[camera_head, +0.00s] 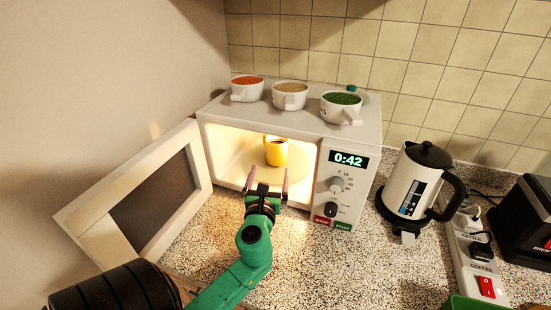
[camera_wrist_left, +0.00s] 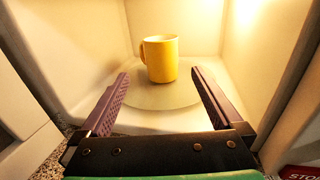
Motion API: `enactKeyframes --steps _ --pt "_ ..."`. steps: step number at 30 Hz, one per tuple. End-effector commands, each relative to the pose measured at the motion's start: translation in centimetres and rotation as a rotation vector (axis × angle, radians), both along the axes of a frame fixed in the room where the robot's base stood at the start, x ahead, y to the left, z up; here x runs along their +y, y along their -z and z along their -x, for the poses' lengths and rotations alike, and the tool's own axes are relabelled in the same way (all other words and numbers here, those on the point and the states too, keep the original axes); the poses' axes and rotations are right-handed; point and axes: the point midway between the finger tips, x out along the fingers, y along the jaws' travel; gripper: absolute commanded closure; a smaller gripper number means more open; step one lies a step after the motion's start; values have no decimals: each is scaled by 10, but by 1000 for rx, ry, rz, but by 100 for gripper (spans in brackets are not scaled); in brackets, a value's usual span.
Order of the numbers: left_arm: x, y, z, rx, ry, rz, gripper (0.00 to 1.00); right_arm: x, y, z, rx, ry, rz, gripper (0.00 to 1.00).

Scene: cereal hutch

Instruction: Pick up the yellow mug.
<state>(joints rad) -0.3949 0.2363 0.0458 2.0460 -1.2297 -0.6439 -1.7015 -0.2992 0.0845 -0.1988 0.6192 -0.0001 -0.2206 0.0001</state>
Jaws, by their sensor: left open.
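The yellow mug (camera_head: 276,152) stands upright on the round plate inside the open, lit microwave (camera_head: 300,131). In the left wrist view the mug (camera_wrist_left: 160,60) is ahead of my fingers, with its handle on the left side. The plate (camera_wrist_left: 150,98) is bare around it. My left gripper (camera_head: 266,184) is at the microwave's opening, in front of the mug. Its two fingers (camera_wrist_left: 160,85) are spread wide with nothing between them, and the mug lies beyond their tips, roughly centred. My right gripper is not in view.
The microwave door (camera_head: 78,222) is swung open to the left. Several soup cups, one with red soup (camera_head: 246,90), stand on the microwave. A white kettle (camera_head: 411,187) and a power strip (camera_head: 464,250) are on the right. Speckled counter (camera_head: 330,270) is clear in front.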

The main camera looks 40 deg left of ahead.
Motion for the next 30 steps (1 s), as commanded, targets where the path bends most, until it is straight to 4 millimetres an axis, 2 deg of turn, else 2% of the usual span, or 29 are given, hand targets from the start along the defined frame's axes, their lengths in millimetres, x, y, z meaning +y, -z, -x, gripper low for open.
enactKeyframes --steps 2,7,14,19,22,27,28,30 --pt "10 -7 -14 -3 -3 -2 0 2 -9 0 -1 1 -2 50" --pt "34 -7 -52 -3 -3 -2 0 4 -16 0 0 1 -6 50" --pt "52 -4 -81 -2 -2 1 0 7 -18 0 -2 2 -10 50" --pt "67 -1 -110 -2 -3 -1 0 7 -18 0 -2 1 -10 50" --pt "72 0 -117 -1 -2 1 0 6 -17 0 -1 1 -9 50" --pt "72 0 -118 -1 -1 0 0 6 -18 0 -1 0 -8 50" --pt "72 0 -118 -1 -1 0 4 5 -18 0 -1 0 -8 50" --pt "72 0 -117 -1 -1 1 31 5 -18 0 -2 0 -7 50"
